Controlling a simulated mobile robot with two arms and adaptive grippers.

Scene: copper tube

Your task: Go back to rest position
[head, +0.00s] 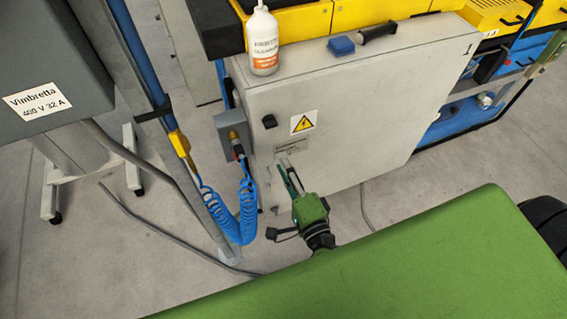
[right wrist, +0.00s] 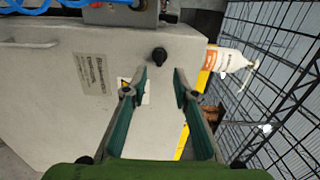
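My right gripper (head: 288,174) hangs in front of the grey cabinet (head: 375,110), below the yellow warning sign (head: 303,123). In the right wrist view the gripper (right wrist: 160,78) has its two green-lined fingers apart with nothing between them. Past the fingertips are the cabinet face and its black knob (right wrist: 159,54). I cannot tell from these views how far the fingertips are from the cabinet. My left gripper is not in view. No copper tube shows.
A white bottle (head: 263,40) and a blue-headed, black-handled tool (head: 341,46) are on the cabinet top. A coiled blue hose (head: 247,205) hangs left of my right gripper. A grey box (head: 50,65) stands at upper left. Black wire mesh (right wrist: 275,75) is at right in the wrist view.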

